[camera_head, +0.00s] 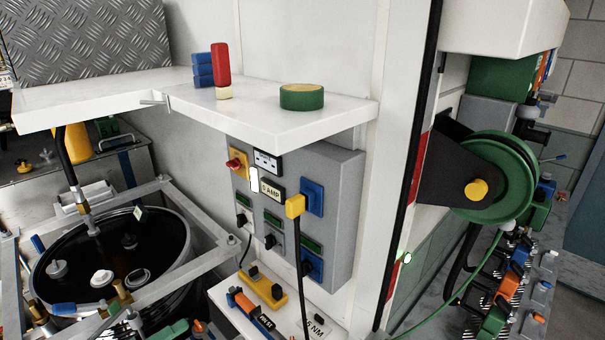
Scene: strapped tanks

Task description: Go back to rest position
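Neither of my grippers shows in the head view, and I see no part of my arms that I am sure of. A white shelf (130,92) crosses the upper left. On it stand a red marker-like item with a pale base (222,72), stacked blue blocks (202,70) and a green tape roll (302,97). Below the shelf, a grey electrical box (338,190) is fixed to the wall, with a yellow plug (295,206) and its black cable on its front.
A black drum (160,240) stands inside a metal frame (195,212) at lower left. A lower white shelf (222,292) holds tools. A green cable reel (495,180) juts out at right, above a rack of tools (505,288). A white post (400,100) stands between.

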